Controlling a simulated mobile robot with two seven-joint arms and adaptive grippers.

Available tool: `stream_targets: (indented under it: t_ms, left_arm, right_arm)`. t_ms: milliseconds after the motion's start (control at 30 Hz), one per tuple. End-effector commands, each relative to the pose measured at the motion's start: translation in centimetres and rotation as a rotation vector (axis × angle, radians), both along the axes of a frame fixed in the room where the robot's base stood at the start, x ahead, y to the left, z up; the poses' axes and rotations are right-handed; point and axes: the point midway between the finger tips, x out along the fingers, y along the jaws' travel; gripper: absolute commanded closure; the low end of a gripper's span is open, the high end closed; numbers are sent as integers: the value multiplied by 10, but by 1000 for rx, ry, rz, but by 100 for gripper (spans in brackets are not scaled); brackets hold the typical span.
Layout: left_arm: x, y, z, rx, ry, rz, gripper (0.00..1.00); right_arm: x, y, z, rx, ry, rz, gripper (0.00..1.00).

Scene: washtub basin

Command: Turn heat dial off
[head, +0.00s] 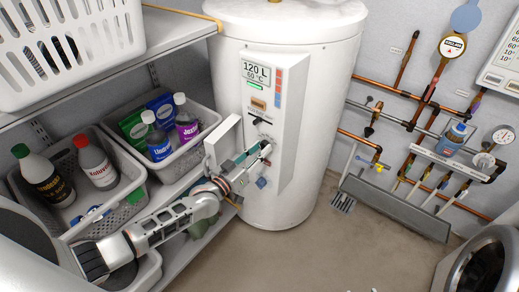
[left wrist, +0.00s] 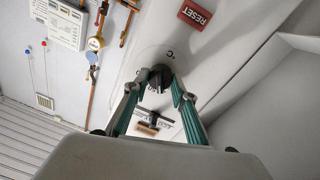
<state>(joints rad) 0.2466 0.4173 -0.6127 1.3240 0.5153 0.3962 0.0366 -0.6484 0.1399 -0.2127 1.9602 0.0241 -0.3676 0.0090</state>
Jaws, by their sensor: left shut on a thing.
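The white water heater (head: 215,40) stands in the middle of the head view. Its front panel (head: 292,110) has a "120 L 60 °C" display, a brown switch and a black lever. In the left wrist view, the black heat dial (left wrist: 160,76) sits on a round white plate with a "°C" mark. My left gripper (head: 263,152) is at the lower part of the panel and hides the dial in the head view. In the left wrist view, its teal-padded fingers (left wrist: 158,88) are shut on the dial, one on each side. My right gripper is not in view.
An open white flap (head: 222,145) stands left of the panel, close beside my left gripper. Shelves with bottle baskets (head: 188,148) are at the left. Copper pipes (head: 400,118) and gauges cover the right wall. A red RESET label (left wrist: 196,14) is near the dial.

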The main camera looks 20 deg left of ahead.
Motion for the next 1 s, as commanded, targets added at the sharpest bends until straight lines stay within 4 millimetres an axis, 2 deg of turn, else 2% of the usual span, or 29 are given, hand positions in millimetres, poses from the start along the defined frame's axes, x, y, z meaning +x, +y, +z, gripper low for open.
stream_targets:
  t_ms: [500, 1000]
  left_arm:
    - [0, 0, 0, -388, 141, 0, 96]
    - [0, 0, -1, -511, 185, 1, 96]
  right_arm:
    - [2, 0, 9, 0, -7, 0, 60]
    - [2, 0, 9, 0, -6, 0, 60]
